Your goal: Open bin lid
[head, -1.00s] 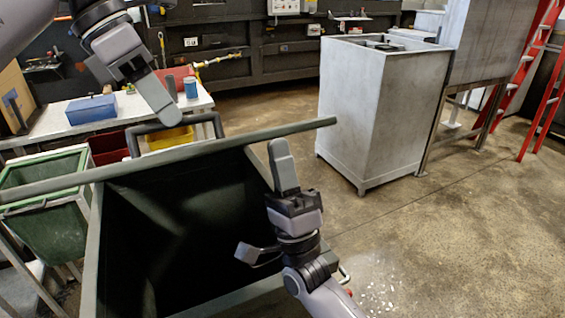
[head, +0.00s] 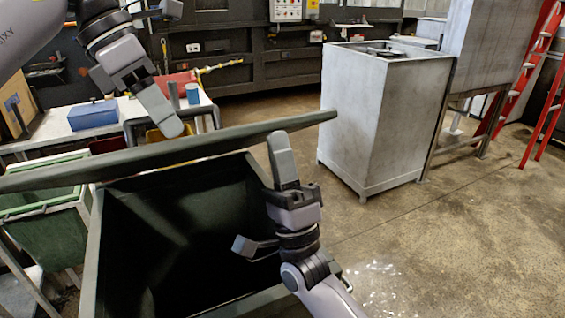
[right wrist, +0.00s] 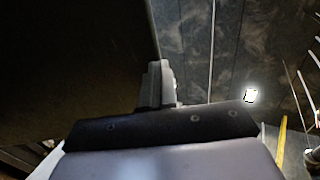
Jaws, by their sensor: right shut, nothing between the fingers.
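The dark green bin lid (head: 150,156) is raised and slants across the head view, seen nearly edge-on. Below it the bin (head: 262,186) stands open with a dark interior. My right gripper (head: 278,140) is shut and empty. It points up by the lid's right part, its tip close to the lid's lower edge; contact is unclear. The right wrist view shows its fingers (right wrist: 157,84) together beside the dark lid panel (right wrist: 75,60). My left gripper (head: 172,125) is above and behind the lid, near a dark bar handle (head: 130,130); its finger gap is hidden.
A green bin (head: 50,240) stands at the left. A grey metal cabinet (head: 370,125) stands at the right, with red ladders (head: 540,110) beyond. The floor at right is clear.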

